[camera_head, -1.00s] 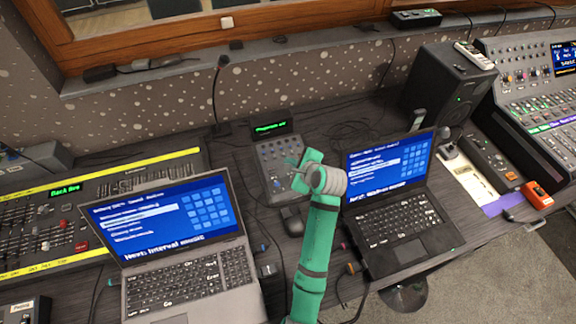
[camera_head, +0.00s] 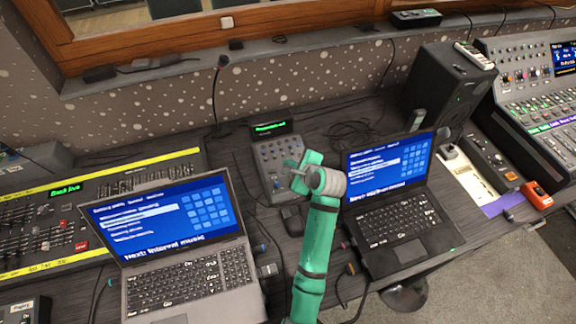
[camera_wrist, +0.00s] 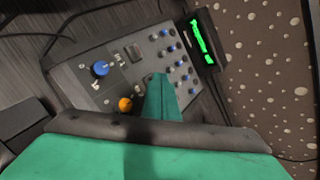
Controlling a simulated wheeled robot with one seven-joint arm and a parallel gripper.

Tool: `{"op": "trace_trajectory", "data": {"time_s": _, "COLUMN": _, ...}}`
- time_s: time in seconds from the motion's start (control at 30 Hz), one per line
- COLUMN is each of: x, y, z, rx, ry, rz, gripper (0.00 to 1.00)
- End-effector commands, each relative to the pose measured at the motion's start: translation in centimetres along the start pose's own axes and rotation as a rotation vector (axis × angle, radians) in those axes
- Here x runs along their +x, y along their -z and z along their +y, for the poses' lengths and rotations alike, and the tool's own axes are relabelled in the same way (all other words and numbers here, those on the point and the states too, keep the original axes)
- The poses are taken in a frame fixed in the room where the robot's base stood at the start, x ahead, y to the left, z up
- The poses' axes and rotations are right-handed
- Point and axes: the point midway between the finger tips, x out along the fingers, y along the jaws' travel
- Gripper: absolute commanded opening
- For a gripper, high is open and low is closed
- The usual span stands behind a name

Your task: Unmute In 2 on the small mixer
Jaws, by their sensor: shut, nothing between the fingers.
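The small mixer (camera_head: 268,158) lies on the desk between the two laptops, with a green-lit display (camera_head: 271,128) at its back edge. In the wrist view the mixer (camera_wrist: 120,60) shows a large blue knob (camera_wrist: 100,69), an orange knob (camera_wrist: 125,104), a dark square button (camera_wrist: 134,53) and several small blue knobs. My green gripper (camera_wrist: 163,98) is shut and empty, its tip over the mixer's panel. In the head view my gripper (camera_head: 291,168) covers the mixer's right front part. I cannot tell whether it touches the panel. The channel labels are too small to read, and the In 2 mute cannot be picked out.
A left laptop (camera_head: 190,280) and a right laptop (camera_head: 400,222) flank the mixer. A dark mouse-like object (camera_head: 292,220) lies in front of it. A lighting desk (camera_head: 40,225) is at the left, a black speaker (camera_head: 445,92) behind right. Cables lie around the mixer.

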Motion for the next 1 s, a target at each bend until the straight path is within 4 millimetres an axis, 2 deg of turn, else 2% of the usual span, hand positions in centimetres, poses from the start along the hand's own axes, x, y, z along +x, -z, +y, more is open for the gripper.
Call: {"op": "trace_trajectory", "data": {"time_s": 1.0, "x": -0.80, "y": -0.62, "z": -0.62, "rx": 0.000, "ry": 0.000, "rz": 0.000, "gripper": 0.00}}
